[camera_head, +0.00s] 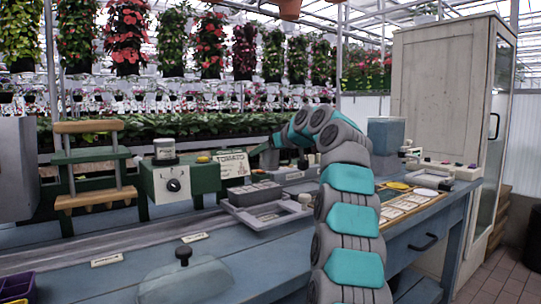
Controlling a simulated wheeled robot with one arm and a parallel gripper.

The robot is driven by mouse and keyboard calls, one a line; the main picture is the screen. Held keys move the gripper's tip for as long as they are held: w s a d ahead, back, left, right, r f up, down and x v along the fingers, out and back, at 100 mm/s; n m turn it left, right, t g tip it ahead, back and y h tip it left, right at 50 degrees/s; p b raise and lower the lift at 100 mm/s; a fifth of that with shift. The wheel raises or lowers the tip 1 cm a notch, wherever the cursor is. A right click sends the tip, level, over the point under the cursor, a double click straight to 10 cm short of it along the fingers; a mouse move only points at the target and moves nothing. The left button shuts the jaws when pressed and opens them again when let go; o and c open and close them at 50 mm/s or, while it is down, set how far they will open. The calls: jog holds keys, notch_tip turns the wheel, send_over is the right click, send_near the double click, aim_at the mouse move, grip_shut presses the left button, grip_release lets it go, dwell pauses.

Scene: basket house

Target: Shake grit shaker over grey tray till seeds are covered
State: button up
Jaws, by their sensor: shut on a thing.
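The grey tray (254,193) sits on the blue bench, left of my arm, with a lighter grey frame (266,216) around or beside its front. Its cells look dark, and I cannot make out seeds or grit in it. My arm rises from the bottom and bends left at the top. My gripper (272,150) is small and partly hidden at its end, above and behind the tray. It is shut on a small dark thing, which I take to be the grit shaker (270,159); its tilt is unclear.
A green-and-white box with a dial (175,184) carries a jar (164,150). A wooden-and-green rack (93,165) is left. A dark-knobbed lid (184,275) lies in front. Labels on a board (408,205) lie right of my arm.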

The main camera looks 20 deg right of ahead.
jog(key=shift+s+a, duration=0.1)
jog(key=shift+d+r+p, duration=0.1)
jog(key=shift+d+p, duration=0.1)
jog(key=shift+p, duration=0.15)
jog(key=shift+w+d+f+p, duration=0.2)
jog(key=shift+d+p, duration=0.1)
jog(key=shift+d, duration=0.25)
jog(key=shift+w+d+f+p, duration=0.1)
jog(key=shift+w+d+p, duration=0.15)
jog(key=shift+d, duration=0.3)
jog(key=shift+s+a+r, duration=0.1)
jog(key=shift+s+a, duration=0.05)
jog(key=shift+a, duration=0.15)
jog(key=shift+r, duration=0.1)
jog(key=shift+a, duration=0.15)
